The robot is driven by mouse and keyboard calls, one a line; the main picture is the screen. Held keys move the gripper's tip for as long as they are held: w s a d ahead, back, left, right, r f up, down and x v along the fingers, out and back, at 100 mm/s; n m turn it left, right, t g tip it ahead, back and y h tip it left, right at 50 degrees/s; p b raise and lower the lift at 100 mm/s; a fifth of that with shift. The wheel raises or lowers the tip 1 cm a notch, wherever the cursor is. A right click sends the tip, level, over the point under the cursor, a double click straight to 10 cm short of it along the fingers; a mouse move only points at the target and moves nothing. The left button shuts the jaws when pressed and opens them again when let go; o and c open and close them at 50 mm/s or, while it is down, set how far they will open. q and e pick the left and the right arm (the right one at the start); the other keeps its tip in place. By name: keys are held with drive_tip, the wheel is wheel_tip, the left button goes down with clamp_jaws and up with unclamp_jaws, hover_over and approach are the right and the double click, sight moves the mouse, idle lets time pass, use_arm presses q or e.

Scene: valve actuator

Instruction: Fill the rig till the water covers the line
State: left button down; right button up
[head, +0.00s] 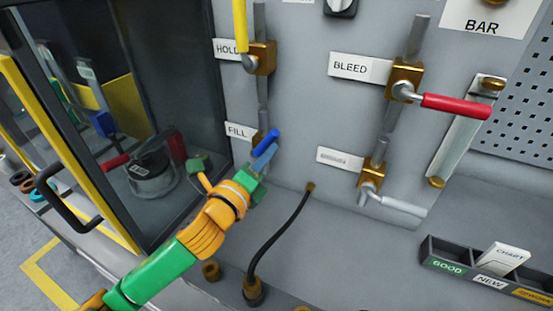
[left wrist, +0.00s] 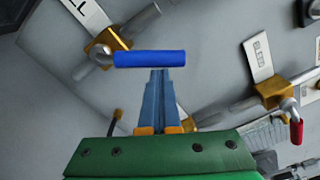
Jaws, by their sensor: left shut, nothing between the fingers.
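The FILL valve has a blue handle (head: 266,142) below the FILL label (head: 238,131). In the left wrist view the blue handle (left wrist: 150,59) lies crosswise, reaching right from the brass valve body (left wrist: 107,48). My left gripper (head: 263,160) is shut and empty, its fingertips at the blue handle. In the left wrist view its blue-grey fingers (left wrist: 160,75) end at the handle's lower edge; I cannot tell whether they touch it. A pale sight strip with brass ends (head: 462,135) is on the panel at right; no water level or line is readable there. My right gripper is not in view.
The HOLD valve's yellow handle (head: 240,24) points up. The BLEED valve's red handle (head: 455,106) points right. A grey handle (head: 400,206) sits below it. A black hose (head: 276,238) crosses the panel's foot. A yellow-framed glass door (head: 70,150) stands left; a labelled tray (head: 455,250) lies right.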

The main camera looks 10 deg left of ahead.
use_arm(q)
drive_tip(key=n, duration=0.1)
drive_tip(key=a+r+n+p, duration=0.1)
drive_tip(key=shift+w+a+r+n+p, duration=0.1)
drive_tip(key=shift+a+r+n+p, duration=0.15)
drive_tip(key=shift+n+p, duration=0.05)
drive_tip(key=shift+w+a+r+n+p, duration=0.15)
drive_tip(key=shift+a+n+p, duration=0.25)
drive_tip(key=shift+n, duration=0.25)
drive_tip(key=shift+w+a+r+n+p, duration=0.15)
drive_tip(key=shift+a+n+p, duration=0.1)
drive_tip(key=shift+a+n, duration=0.3)
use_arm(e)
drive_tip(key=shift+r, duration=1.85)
use_arm(q)
drive_tip(key=shift+s+d, duration=0.1)
